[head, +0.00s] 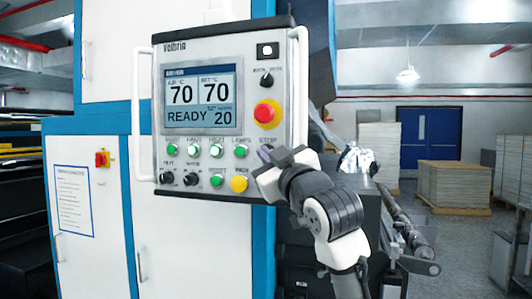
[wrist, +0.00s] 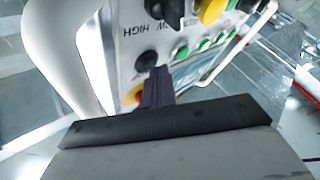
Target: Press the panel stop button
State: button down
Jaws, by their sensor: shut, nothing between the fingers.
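The white control panel (head: 160,100) is upright on the machine and also shows upside down in the wrist view (wrist: 120,50). In the head view a STOP label sits at the right end of the upper button row, and my gripper (head: 265,156) covers the spot under it. In the wrist view a round black button (wrist: 147,60), apparently the stop button, ends the row of green ones. My gripper's closed dark fingers (wrist: 158,72) are right beside it and overlap its edge in the picture. I cannot tell whether they touch it.
A red emergency knob (head: 264,113) sits above my gripper. Green buttons (head: 241,151), a yellow button (head: 239,183) and a black selector (wrist: 172,10) are close by. White handles (head: 144,115) flank the panel. The display (head: 202,96) reads READY.

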jog(key=shift+s+a, duration=0.25)
jog(key=shift+s, duration=0.45)
jog(key=shift+f, duration=0.1)
jog(key=s, duration=0.1)
jog(key=s+a+b, duration=0.1)
jog(key=s, duration=0.2)
jog(key=shift+s+a, duration=0.25)
jog(key=shift+s, duration=0.15)
dwell(0.3)
